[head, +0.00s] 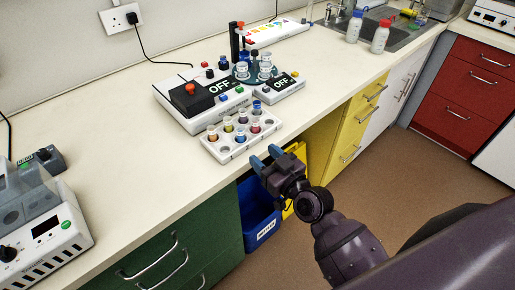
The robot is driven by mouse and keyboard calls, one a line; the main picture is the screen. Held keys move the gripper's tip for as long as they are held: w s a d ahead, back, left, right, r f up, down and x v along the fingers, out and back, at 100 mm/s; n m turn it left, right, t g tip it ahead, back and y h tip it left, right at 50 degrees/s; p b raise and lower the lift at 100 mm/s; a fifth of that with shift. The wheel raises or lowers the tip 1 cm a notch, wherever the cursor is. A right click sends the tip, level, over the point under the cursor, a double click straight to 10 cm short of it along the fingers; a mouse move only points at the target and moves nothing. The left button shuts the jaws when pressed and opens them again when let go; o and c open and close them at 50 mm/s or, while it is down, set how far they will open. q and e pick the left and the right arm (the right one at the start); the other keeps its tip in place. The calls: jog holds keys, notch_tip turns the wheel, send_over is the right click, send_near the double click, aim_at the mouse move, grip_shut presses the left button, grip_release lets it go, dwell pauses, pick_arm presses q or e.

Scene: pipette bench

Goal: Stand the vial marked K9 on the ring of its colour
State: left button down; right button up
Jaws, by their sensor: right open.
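Several small vials with coloured contents stand in a white rack (238,153) near the front edge of the bench. I see a yellowish vial (228,125), a red vial (255,127) and a taller blue-topped vial (257,107). Their markings are too small to read, so I cannot tell which one is K9. I cannot make out any coloured rings for certain. My right gripper (265,156) is open and empty, just in front of the rack, by the bench edge. My left gripper is out of view.
Behind the rack stands a white device (178,113) with a red button and displays reading OFF. A grey-and-white machine (40,225) stands at the left. Bottles (381,37) stand near the sink. The bench left of the rack (110,150) is clear. A blue bin (262,225) is below.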

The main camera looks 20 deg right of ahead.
jog(key=shift+s, duration=0.25)
